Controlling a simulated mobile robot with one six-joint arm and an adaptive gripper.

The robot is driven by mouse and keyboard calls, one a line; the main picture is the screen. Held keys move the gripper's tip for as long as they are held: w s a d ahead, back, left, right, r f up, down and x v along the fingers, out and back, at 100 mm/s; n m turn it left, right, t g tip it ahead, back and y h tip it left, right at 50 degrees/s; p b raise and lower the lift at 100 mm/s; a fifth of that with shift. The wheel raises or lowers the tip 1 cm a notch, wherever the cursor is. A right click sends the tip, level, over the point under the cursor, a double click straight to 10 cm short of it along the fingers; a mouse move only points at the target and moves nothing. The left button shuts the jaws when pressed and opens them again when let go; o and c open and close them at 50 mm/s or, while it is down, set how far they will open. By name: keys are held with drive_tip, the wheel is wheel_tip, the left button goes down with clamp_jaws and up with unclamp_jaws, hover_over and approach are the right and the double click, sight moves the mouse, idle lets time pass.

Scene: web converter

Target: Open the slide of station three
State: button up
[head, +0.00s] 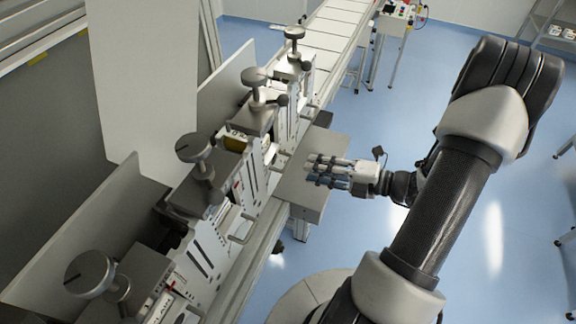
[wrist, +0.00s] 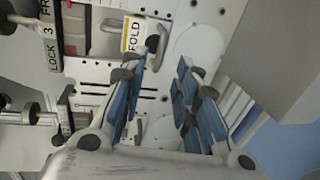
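In the wrist view, a panel with a sideways label reading "LOCK 3" (wrist: 49,48) is at the upper left. A white and yellow plate marked "FOLD" (wrist: 133,35) is right of it. A small dark knob or handle (wrist: 153,43) shows close to the left fingertip; I cannot tell whether they touch. My gripper (wrist: 170,62) is open, with blue-padded fingers apart and nothing seen between them. In the head view my gripper (head: 310,170) is over the grey plate beside the row of stations. I cannot tell which part is the slide.
Several stations with round metal knobs, such as the one nearest the camera (head: 90,274), line the rail on the left. A grey plate (head: 312,198) juts out under my gripper. A conveyor (head: 340,22) runs away at the back. The blue floor at right is mostly open.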

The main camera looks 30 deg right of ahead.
sight(288, 163)
drive_tip(key=b+x, duration=0.1)
drive_tip(key=x, duration=0.7)
drive_tip(key=shift+w+a+f+b, duration=0.1)
drive_tip(key=shift+w+a+b, duration=0.05)
drive_tip(key=shift+w+b, duration=0.15)
drive_tip(key=shift+s, duration=0.1)
drive_tip(key=shift+c, duration=0.6)
clamp_jaws()
